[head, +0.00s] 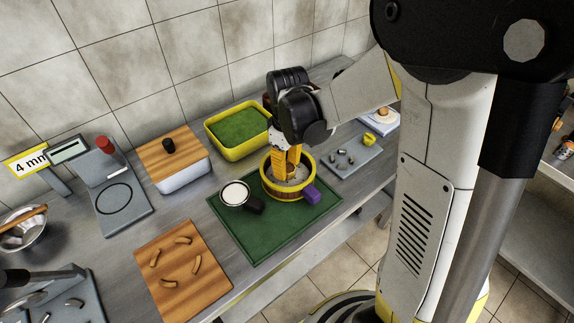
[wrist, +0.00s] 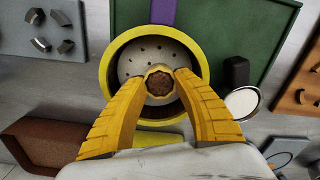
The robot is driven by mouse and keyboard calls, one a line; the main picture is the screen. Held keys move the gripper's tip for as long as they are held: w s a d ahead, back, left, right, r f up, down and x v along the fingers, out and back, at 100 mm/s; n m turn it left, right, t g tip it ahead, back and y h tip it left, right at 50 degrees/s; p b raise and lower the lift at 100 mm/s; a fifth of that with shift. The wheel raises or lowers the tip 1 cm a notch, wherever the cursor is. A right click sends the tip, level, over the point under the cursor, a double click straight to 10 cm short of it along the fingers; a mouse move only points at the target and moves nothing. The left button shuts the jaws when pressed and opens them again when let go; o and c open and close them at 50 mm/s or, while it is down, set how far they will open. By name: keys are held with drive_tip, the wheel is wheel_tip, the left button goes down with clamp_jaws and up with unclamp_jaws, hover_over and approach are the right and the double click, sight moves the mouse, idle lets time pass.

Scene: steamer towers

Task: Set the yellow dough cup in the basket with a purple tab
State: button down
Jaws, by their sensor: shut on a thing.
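The basket (head: 272,191) is round with a yellow rim and a purple tab (head: 312,194), and stands on a green mat (head: 256,243). In the wrist view the basket (wrist: 106,68) shows a grey floor with holes, its purple tab (wrist: 163,12) at the top. My gripper (head: 287,172) reaches down into the basket from above. In the wrist view its fingertips (wrist: 160,82) are shut on a small yellow-edged cup with a brown top (wrist: 159,84), over the middle of the basket. I cannot tell whether the cup touches the basket floor.
A small white-topped round thing with a black handle (head: 235,194) stands on the mat left of the basket. A yellow tray with green inside (head: 226,152) is behind. A wooden board with curved pieces (head: 183,290) lies front left, a grey plate (head: 340,170) to the right.

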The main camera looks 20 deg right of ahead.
drive_tip(key=shift+f+b, duration=0.4)
drive_tip(key=shift+f, duration=0.1)
idle(0.6)
drive_tip(key=c, duration=0.9)
unclamp_jaws()
drive_tip(key=shift+r, duration=0.15)
